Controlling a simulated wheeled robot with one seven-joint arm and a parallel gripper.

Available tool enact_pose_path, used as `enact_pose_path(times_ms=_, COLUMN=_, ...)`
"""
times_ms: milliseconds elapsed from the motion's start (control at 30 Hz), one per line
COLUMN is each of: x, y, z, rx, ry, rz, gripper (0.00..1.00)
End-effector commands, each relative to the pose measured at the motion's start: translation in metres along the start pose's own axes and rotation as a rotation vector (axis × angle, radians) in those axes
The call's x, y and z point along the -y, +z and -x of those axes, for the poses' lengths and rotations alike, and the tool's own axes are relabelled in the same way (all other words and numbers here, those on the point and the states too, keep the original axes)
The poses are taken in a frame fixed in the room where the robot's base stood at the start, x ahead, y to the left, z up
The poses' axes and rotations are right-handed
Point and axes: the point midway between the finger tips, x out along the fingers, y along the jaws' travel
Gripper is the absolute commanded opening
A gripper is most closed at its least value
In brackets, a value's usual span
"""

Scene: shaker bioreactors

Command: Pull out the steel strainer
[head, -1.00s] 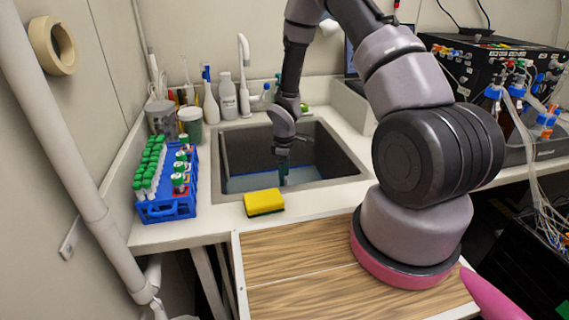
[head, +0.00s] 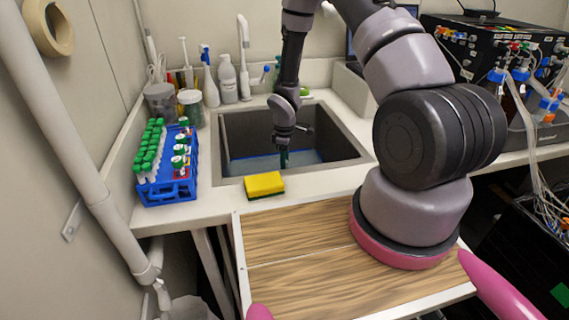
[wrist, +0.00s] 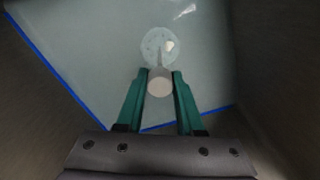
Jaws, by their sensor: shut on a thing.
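The sink (head: 219,165) is a grey steel basin with pale bluish water (wrist: 90,50) in it. My gripper (head: 284,158) reaches down into the sink in the head view. In the wrist view its green fingers (wrist: 160,76) are closed on the sides of a pale grey round knob, the top of the strainer (wrist: 160,83). A thin stem runs from the knob to a pale round disc (wrist: 150,46) with small dark spots. I cannot tell whether the disc sits in the drain or is lifted off it. The strainer cannot be made out in the head view.
A yellow sponge (head: 264,183) lies on the counter at the sink's front edge. A blue rack (head: 165,191) of green-capped tubes stands left of the sink. Bottles (head: 228,80) and a tap (head: 243,50) stand behind it. Steel walls surround my gripper closely.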

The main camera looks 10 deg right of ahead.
Motion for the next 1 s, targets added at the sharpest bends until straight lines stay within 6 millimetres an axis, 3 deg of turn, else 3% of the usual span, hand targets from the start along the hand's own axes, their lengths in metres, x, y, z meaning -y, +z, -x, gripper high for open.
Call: enact_pose_path(times_ms=1000, x=0.000, y=0.000, z=0.025, rx=-0.001, ry=0.001, rz=0.000, gripper=0.00)
